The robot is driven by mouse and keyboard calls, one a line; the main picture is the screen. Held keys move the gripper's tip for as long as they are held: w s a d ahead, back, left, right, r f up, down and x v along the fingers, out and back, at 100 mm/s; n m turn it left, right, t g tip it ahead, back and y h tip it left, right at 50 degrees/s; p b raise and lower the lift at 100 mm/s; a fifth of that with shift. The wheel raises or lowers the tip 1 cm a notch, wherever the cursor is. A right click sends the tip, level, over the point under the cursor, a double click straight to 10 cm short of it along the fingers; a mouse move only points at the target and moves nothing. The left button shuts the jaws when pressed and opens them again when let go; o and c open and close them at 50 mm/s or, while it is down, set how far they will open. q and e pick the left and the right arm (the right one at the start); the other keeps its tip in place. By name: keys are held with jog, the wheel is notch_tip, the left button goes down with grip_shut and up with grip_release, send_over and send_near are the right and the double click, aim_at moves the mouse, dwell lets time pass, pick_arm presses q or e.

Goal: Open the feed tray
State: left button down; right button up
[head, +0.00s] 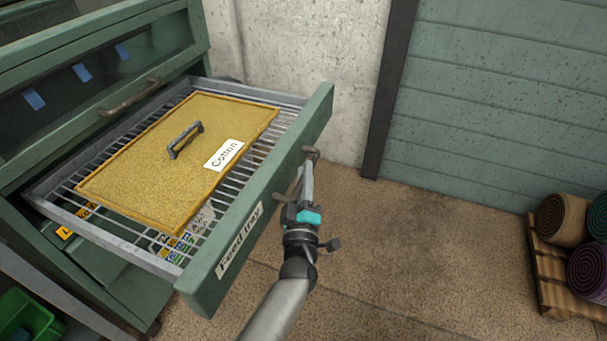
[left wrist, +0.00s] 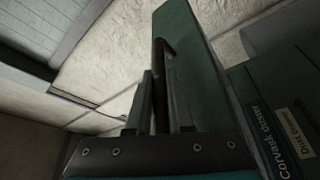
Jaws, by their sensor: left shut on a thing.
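The feed tray (head: 228,260) is a green-fronted drawer with a wire-grid floor, pulled well out of the green cabinet in the head view. Its front carries a "Feed tray" label and a bar handle (head: 311,153). A yellow board (head: 150,150) with a small handle and a "Cotton" label lies on the grid. My left gripper (head: 305,185) is at the tray's front, shut on the handle. In the left wrist view, the handle (left wrist: 159,70) runs between the two fingers (left wrist: 160,110), with the green front behind it. My right gripper is in neither view.
The cabinet (head: 60,60) stands at the left, with another handle (head: 128,97) above the tray. Rolled rugs (head: 562,220) lie on a wooden pallet (head: 560,285) at the far right. A green bin (head: 25,318) is at bottom left. The brown floor right of the tray is clear.

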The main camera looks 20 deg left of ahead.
pick_arm(q)
jog(key=c, duration=0.8)
grip_release()
jog(key=shift+s+f, duration=0.1)
jog(key=shift+s, duration=0.2)
jog(key=p+v, duration=0.2)
jog(key=v, duration=1.2)
jog(key=shift+s, duration=0.3)
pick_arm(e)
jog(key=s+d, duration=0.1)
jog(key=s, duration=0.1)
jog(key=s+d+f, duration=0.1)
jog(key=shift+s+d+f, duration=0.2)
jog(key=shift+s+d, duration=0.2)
pick_arm(q)
jog(key=shift+d, duration=0.1)
